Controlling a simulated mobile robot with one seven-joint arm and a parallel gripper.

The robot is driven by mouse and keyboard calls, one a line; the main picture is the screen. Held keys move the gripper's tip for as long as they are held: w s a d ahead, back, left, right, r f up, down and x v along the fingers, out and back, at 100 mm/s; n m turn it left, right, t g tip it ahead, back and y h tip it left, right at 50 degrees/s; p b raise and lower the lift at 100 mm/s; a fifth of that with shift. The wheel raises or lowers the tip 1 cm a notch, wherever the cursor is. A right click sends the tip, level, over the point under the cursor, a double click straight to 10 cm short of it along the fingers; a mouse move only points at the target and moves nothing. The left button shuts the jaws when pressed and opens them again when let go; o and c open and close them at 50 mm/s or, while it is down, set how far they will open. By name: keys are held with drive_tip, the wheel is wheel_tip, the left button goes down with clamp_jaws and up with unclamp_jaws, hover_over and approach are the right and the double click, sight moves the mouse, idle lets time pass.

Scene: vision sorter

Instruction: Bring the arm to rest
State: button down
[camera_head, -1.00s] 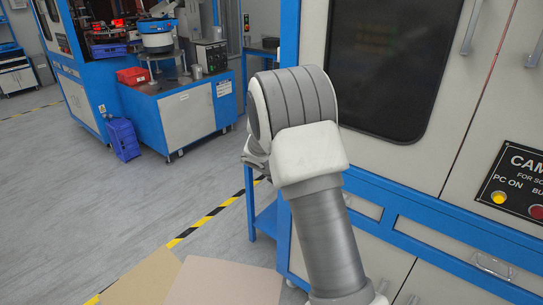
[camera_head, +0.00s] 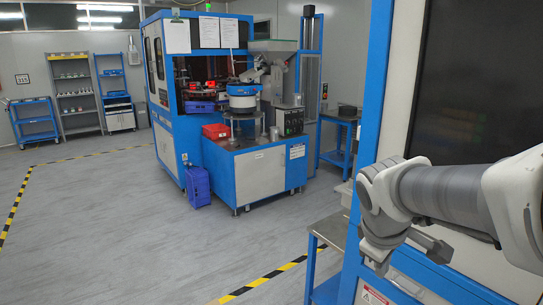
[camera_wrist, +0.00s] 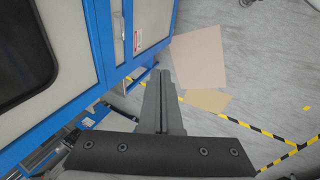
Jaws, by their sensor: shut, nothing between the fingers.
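My gripper (camera_wrist: 160,74) shows in the wrist view with its two grey fingers side by side and closed together, with nothing between them. It points over the floor, just right of the blue-framed cabinet. In the head view my arm comes in from the right edge and bends downward at the wrist, in front of the blue-framed cabinet (camera_head: 378,90). The fingertips cannot be made out clearly there.
A blue sorting machine (camera_head: 262,172) stands in the middle distance, with a blue crate (camera_head: 198,186) on the floor beside it. A small table (camera_head: 330,232) is left of my wrist. Flat tan sheets (camera_wrist: 199,58) lie on the floor. Open floor spreads left.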

drive_tip(key=s+a+r+m+y, duration=0.1)
drive_tip(key=s+a+m, duration=0.2)
drive_tip(key=s, duration=0.3)
drive_tip(key=s+a+r+m+t+y+p, duration=0.1)
drive_tip(key=s+a+r+m+y, duration=0.1)
drive_tip(key=s, duration=0.5)
drive_tip(key=a+m, duration=0.1)
drive_tip(key=m, duration=0.1)
drive_tip(key=shift+s+m+t, duration=0.3)
drive_tip(key=shift+m, duration=0.1)
